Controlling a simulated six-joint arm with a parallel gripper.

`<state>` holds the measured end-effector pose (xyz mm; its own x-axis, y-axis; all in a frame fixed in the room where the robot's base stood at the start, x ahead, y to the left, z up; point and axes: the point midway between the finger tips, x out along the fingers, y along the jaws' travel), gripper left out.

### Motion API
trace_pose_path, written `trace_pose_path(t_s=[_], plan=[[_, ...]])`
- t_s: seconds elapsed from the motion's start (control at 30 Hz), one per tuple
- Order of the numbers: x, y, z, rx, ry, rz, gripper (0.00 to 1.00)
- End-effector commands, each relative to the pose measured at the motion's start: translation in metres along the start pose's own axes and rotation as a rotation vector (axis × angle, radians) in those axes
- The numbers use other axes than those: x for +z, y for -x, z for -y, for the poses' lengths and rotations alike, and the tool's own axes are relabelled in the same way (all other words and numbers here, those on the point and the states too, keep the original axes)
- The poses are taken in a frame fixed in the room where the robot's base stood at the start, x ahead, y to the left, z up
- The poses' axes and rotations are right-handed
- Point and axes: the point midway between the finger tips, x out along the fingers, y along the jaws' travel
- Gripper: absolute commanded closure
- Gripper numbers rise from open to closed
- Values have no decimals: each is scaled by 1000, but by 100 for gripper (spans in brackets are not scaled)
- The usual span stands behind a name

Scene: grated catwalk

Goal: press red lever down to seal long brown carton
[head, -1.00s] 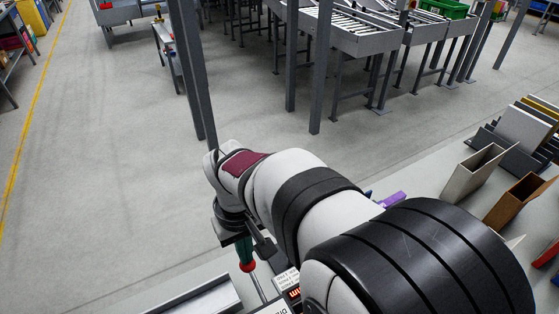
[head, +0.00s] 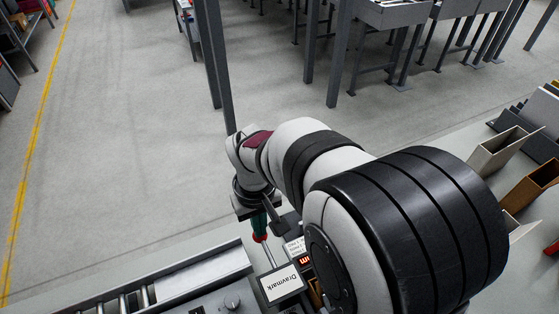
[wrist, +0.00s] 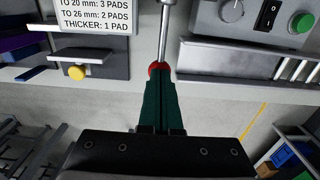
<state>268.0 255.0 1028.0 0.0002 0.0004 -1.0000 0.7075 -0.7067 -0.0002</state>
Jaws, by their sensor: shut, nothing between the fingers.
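The red lever shows as a red ball knob (head: 261,238) on a thin metal rod that runs down to the machine. In the wrist view, the red knob (wrist: 154,69) is just beyond my fingertips and partly hidden by them. My gripper (head: 259,222) has dark green fingers, closed together and empty. In the wrist view, my gripper (wrist: 158,82) points straight at the knob; I cannot tell whether it touches. A long brown carton cannot be clearly made out; my arm covers part of the machine.
A sign labelled Draymark (head: 283,283) is beside the rod. A roller conveyor (head: 150,295) extends left. Brown and beige open boxes (head: 530,190) stand at right. The wrist view shows a yellow button (wrist: 77,72) at left and a green button (wrist: 302,23) at right.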

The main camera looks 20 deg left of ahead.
Motion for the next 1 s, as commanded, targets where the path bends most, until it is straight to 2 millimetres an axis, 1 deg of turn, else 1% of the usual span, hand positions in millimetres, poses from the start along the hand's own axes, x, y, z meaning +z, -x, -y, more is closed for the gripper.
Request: trace_pose_path(t_s=[0.63,1.0], plan=[[1,-24,0,0,0,4,100],[0,-23,0,0,0,2,100]])
